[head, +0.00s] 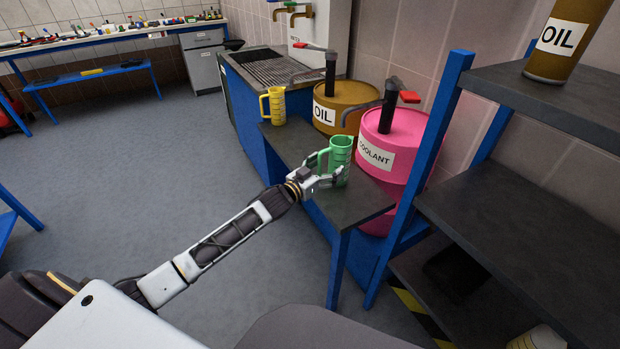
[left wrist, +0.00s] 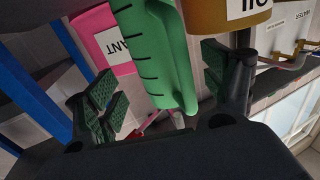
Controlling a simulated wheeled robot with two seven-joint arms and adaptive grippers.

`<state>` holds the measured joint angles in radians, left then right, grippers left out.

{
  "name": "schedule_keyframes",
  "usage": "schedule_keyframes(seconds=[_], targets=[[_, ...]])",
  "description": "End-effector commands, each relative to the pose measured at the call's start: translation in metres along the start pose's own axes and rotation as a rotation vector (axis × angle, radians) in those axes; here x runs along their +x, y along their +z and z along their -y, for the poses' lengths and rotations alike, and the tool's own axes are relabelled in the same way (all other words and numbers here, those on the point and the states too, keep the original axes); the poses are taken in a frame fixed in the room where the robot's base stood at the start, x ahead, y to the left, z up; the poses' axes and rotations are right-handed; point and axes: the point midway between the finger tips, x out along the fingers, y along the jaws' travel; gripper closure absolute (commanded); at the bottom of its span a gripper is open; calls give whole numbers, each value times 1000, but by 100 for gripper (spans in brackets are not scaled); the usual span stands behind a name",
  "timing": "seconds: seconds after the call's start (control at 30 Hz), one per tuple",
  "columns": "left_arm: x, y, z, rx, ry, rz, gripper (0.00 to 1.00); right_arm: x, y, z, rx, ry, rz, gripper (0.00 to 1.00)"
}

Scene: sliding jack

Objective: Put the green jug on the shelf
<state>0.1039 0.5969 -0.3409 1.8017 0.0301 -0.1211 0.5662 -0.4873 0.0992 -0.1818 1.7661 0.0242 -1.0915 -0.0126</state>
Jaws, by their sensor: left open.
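The green jug (head: 341,154) stands upright on a low dark bench (head: 362,205) in front of the pink coolant drum. My left gripper (head: 326,176) is at the jug's left side, low on it. In the left wrist view the green jug (left wrist: 158,50) lies between the two spread finger pads (left wrist: 160,100), with gaps visible on both sides. The left gripper is open. The shelf (head: 510,200) is a dark board on blue posts at the right, with another board above it. My right gripper is not in view.
A yellow jug (head: 274,106) stands farther back on the bench. The brown oil drum (head: 345,103) and pink coolant drum (head: 390,148) stand behind the bench. A blue post (head: 425,165) rises between bench and shelf. An oil container (head: 566,40) is on the upper board. The middle shelf board looks bare.

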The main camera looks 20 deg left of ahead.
Motion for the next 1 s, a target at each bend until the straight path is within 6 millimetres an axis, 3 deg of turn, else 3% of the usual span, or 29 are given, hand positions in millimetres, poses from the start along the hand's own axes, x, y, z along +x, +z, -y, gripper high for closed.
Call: schedule_keyframes(seconds=[0.53,1.0], targets=[[-41,0,0,-1,1,1,17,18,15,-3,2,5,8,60],[-71,0,-1,-1,1,1,17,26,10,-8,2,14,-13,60]])
